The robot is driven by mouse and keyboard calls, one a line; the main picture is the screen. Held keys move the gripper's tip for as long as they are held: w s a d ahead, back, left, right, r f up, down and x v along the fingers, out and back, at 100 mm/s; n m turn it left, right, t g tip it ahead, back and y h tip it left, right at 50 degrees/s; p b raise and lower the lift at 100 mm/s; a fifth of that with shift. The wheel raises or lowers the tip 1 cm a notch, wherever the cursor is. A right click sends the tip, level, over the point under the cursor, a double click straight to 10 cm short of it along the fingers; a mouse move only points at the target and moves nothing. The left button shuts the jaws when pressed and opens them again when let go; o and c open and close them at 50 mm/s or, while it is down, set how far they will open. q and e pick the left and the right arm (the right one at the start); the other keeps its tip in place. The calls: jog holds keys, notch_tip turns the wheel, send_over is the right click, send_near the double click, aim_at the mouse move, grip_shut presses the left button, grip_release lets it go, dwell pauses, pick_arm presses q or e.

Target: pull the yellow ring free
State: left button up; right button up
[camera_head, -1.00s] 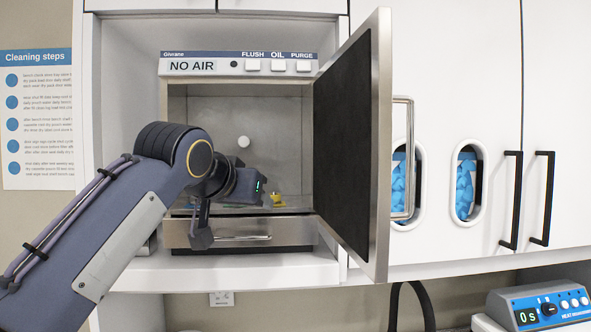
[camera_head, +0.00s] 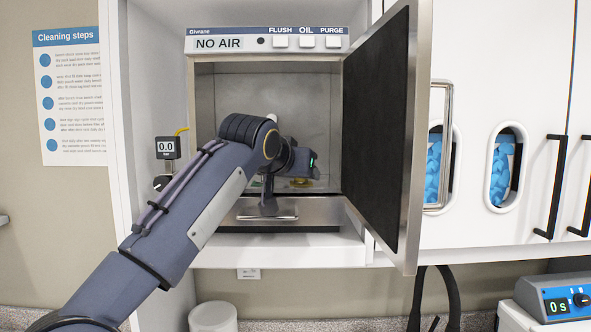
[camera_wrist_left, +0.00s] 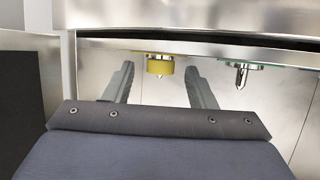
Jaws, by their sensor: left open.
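The yellow ring (camera_head: 301,183) sits low inside the open chamber, partly covered by my arm in the head view. In the left wrist view the yellow ring (camera_wrist_left: 160,66) is around a metal fitting whose tip shows past it. My left gripper (camera_wrist_left: 159,78) is open, with one finger on each side of the ring and a visible gap to each. In the head view the left gripper (camera_head: 311,165) is inside the chamber, its fingers hidden. My right gripper is not in view.
A bare metal nozzle (camera_wrist_left: 241,75) on a green base stands beside the ring. The chamber door (camera_head: 385,130) is open at the right. A drawer front with a handle (camera_head: 268,217) lies below the opening. A gauge (camera_head: 167,148) is on the left wall.

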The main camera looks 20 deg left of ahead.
pick_arm(q)
jog(key=c, duration=1.1)
jog(key=shift+o, duration=0.2)
jog(key=shift+r, duration=2)
